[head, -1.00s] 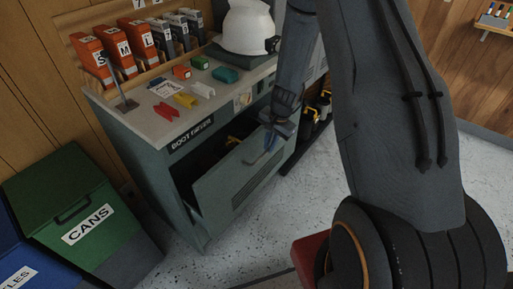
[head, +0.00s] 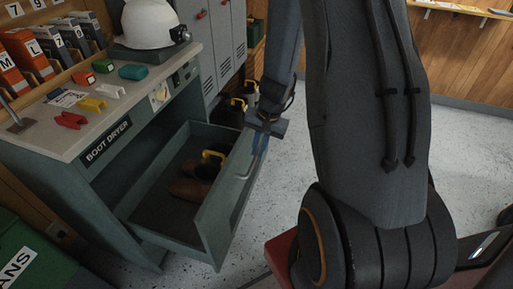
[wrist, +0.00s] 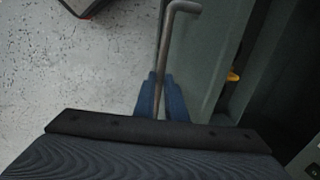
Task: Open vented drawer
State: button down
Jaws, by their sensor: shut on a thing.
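The vented drawer (head: 222,217) of the grey-green cabinet labelled BOOT DRYER (head: 108,141) is pulled well out. Brown boots with a yellow piece (head: 200,177) lie inside it. A grey bar handle (head: 248,164) is on its front. My gripper (head: 259,147) is at the handle, with its blue fingers shut on it. In the wrist view the blue fingers (wrist: 163,102) sit on both sides of the handle bar (wrist: 168,45), beside the drawer front. The drawer's vents are hard to see from this angle.
A green CANS bin (head: 35,262) is at lower left. Speckled floor (head: 460,150) is open at right.

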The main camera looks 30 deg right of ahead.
jog(key=shift+s+d, duration=0.25)
jog(key=shift+d, duration=0.15)
jog(key=c, duration=1.8)
grip_release()
jog(key=shift+s+d+r+p, duration=0.2)
jog(key=shift+r, duration=1.1)
jog(key=shift+s+d+r+p, duration=0.15)
jog(key=shift+s+r, duration=0.05)
jog(key=shift+r, duration=1.05)
jog(key=shift+s+d+r+p, duration=0.2)
jog(key=shift+r, duration=1.1)
jog(key=s+a+r+n, duration=0.3)
jog(key=s+a+r, duration=0.1)
jog(key=s+a+r+n+g+h+p, duration=0.1)
jog(key=s+a+r+n, duration=0.2)
jog(key=s+a+r, duration=0.1)
jog(key=s+a+r+n+p, duration=0.1)
jog(key=s+a+r+n, duration=0.2)
jog(key=s+a, duration=0.2)
jog(key=shift+s+a+r+g+h, duration=0.1)
jog(key=shift+s+r+g+h, duration=0.25)
jog(key=shift+s, duration=0.2)
